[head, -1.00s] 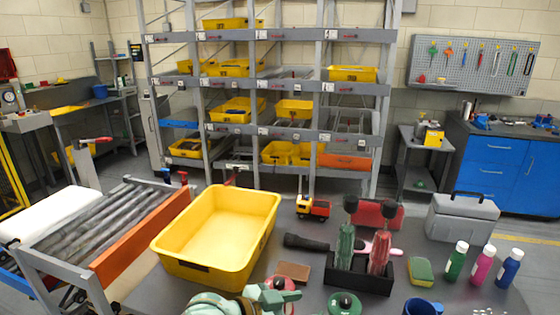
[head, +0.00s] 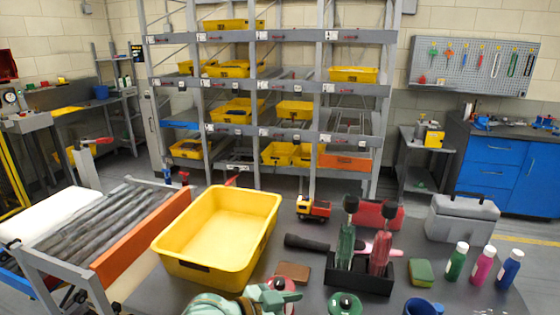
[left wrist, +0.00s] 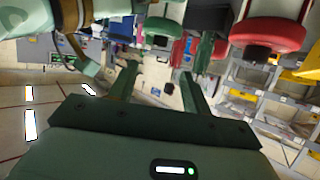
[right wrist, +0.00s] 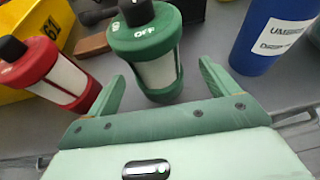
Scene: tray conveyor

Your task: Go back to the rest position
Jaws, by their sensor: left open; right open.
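My left gripper (head: 276,298) is pale green and shows at the bottom edge of the head view, close to the red lantern (head: 284,284). In the left wrist view its fingers (left wrist: 160,72) are apart with nothing held between them. My right gripper (right wrist: 160,74) is out of the head view. In the right wrist view its fingers are apart, and the green lantern (right wrist: 158,55) shows upright between and beyond them; I cannot tell the gap. The red lantern (right wrist: 50,72) is to the left there, and a blue labelled cylinder (right wrist: 270,35) to the right.
A yellow bin (head: 175,262) stands on the grey table beside the roller conveyor (head: 100,225). Shelving (head: 255,90) stands behind.

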